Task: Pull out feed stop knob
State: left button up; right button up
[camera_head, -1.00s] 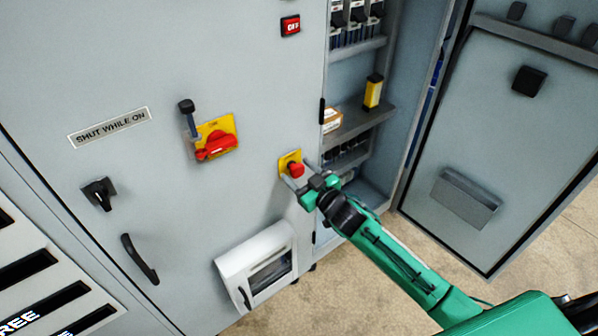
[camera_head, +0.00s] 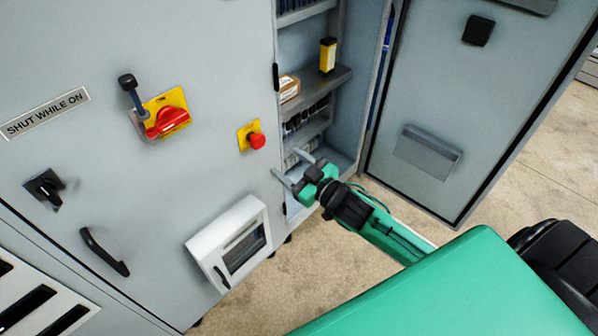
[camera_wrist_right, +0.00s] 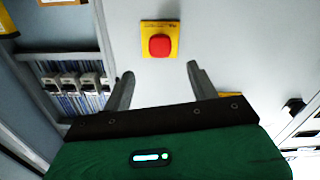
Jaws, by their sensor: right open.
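The red mushroom-shaped knob (camera_head: 257,141) sits on a yellow square plate (camera_head: 243,136) on the grey cabinet front. I cannot tell from the frames whether it is the feed stop knob pulled out or pushed in. In the right wrist view the red knob (camera_wrist_right: 159,45) is beyond the fingertips, about midway between them. My right gripper (camera_head: 290,164) is open and empty, below and to the right of the knob, apart from it; its two fingers also show in the right wrist view (camera_wrist_right: 160,72). My left gripper is not in view.
A red rotary switch (camera_head: 168,121) on a yellow plate and a black-knobbed lever (camera_head: 128,84) are to the left. A white box (camera_head: 231,245) projects below. The open compartment holds a shelf (camera_head: 318,92) with a yellow item (camera_head: 327,55). An open door (camera_head: 470,100) stands right.

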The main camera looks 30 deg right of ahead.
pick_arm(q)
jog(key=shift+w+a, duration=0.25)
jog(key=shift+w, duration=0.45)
pick_arm(e)
jog(key=v, duration=0.2)
jog(key=shift+s+d, duration=0.1)
jog(key=shift+s, duration=0.2)
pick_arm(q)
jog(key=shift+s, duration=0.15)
